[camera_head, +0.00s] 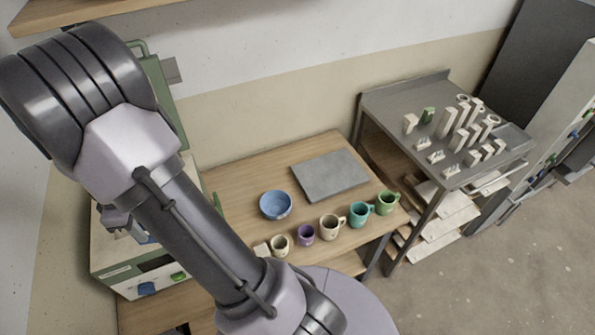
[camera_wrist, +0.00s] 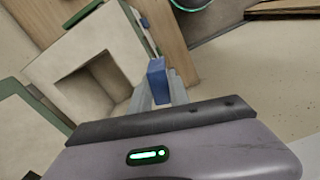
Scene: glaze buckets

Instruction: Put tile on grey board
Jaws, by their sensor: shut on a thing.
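My gripper (camera_head: 120,224) is at the left in the head view, beside and partly in front of the green and cream kiln. It is shut on a small blue tile (camera_wrist: 157,80), which stands out between the fingers in the wrist view. In the head view the tile is mostly hidden by my arm. The grey board (camera_head: 330,175) lies flat on the wooden table (camera_head: 245,168), toward the back right. Its top is bare, and my gripper is well to the left of it.
A blue bowl (camera_head: 275,205) stands left of the board. A row of mugs (camera_head: 331,227) lines the table's front. The open kiln (camera_head: 135,265) is at the left, also in the wrist view (camera_wrist: 85,65). A grey metal table (camera_head: 400,100) with several small pieces stands right.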

